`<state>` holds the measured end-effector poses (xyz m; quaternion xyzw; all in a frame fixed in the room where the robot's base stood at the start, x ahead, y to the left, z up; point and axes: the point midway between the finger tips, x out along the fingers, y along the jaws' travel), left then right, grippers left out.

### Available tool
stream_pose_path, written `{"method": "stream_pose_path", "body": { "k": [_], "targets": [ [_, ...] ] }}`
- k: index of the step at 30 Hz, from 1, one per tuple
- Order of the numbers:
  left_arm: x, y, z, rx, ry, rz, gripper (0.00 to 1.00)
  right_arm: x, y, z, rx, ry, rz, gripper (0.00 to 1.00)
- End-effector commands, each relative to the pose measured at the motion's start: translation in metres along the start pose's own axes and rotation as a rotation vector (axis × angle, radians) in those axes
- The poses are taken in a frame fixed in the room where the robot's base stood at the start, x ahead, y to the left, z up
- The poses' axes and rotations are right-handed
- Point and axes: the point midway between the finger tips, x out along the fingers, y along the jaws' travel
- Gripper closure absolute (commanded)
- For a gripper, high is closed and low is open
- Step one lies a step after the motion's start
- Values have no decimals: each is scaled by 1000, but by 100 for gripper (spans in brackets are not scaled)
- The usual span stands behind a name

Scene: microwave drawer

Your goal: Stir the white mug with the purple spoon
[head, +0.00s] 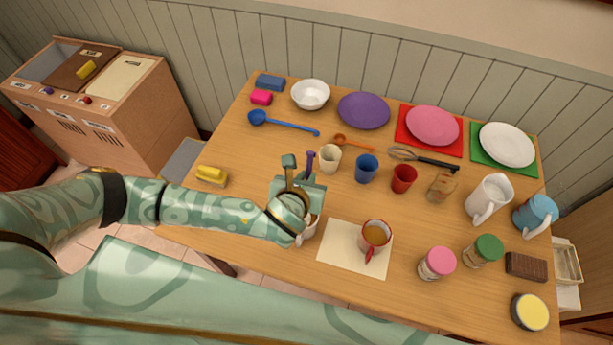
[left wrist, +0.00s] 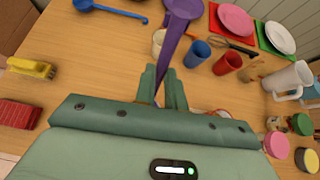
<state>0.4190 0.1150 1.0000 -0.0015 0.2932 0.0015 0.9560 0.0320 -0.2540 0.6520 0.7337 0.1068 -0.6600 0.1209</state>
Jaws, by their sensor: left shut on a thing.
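My left gripper (head: 300,182) is shut on the purple spoon (head: 310,158) above the left-middle of the table. In the left wrist view the purple spoon (left wrist: 168,55) rises from between the fingertips (left wrist: 162,84), its wide end towards the top edge. My right gripper is not in view.
A brown-filled mug with a red handle (head: 374,236) stands on the cream mat (head: 340,258). A cream cup (head: 329,158), blue cup (head: 367,168) and red cup (head: 404,178) stand behind. Pink-lidded (head: 437,262) and green-lidded (head: 484,251) jars stand right. A yellow brush (head: 212,176) lies left.

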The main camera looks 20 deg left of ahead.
Motion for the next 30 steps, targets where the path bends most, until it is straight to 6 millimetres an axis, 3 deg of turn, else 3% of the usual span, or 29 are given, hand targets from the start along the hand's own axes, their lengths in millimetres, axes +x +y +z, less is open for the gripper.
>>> {"method": "stream_pose_path", "body": {
  "k": [18, 30],
  "targets": [
    [22, 0, -53, -3, -1, 0, 100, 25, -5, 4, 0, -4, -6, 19],
    [24, 0, -57, -2, -2, 0, 100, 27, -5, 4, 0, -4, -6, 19]
  ]
}}
